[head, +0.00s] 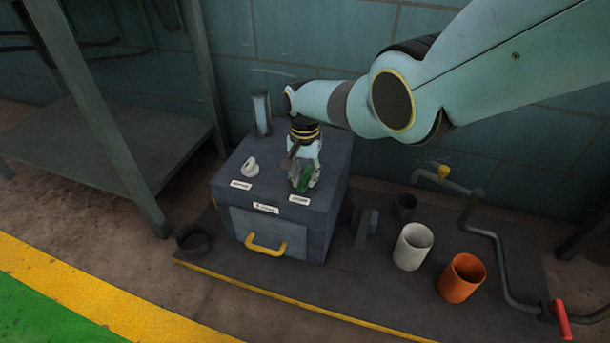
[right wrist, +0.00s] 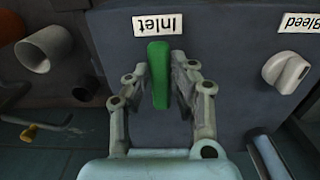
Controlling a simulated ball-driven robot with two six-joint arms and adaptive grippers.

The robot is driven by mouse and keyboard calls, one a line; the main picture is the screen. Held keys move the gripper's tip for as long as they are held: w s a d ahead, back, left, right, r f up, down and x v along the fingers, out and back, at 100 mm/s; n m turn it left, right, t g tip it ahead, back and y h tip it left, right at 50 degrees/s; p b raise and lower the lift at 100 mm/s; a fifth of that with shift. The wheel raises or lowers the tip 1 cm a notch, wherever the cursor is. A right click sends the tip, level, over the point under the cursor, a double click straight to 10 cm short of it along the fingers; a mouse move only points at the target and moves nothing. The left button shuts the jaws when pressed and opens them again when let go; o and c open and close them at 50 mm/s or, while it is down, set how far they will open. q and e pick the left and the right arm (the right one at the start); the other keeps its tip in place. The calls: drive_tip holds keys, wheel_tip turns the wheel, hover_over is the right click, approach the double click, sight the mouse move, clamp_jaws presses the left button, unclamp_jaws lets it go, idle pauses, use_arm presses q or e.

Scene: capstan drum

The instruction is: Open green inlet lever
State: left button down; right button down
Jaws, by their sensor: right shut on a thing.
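The green inlet lever (head: 305,184) is on top of the dark grey box (head: 237,205), near the box's right side. In the right wrist view the green lever (right wrist: 159,74) stands beside the "Inlet" label (right wrist: 157,25). My right gripper (head: 304,178) reaches down from above, its fingers on both sides of the lever. In the right wrist view my right gripper (right wrist: 162,80) is shut on the lever. Part of the lever is hidden by the fingers in the head view. My left gripper is not in view.
A white bleed knob (head: 250,167) sits left on the box top. A yellow handle (head: 266,246) is on the box front. A white cup (head: 412,246), an orange cup (head: 461,278) and a bent crank pipe (head: 491,240) stand to the right. A metal table (head: 125,150) is at left.

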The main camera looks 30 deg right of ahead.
sight(305, 179)
drive_tip(key=c, duration=1.2)
unclamp_jaws()
drive_tip(key=shift+o, duration=0.2)
drive_tip(key=shift+r, duration=0.1)
wheel_tip(305, 179, up, 12)
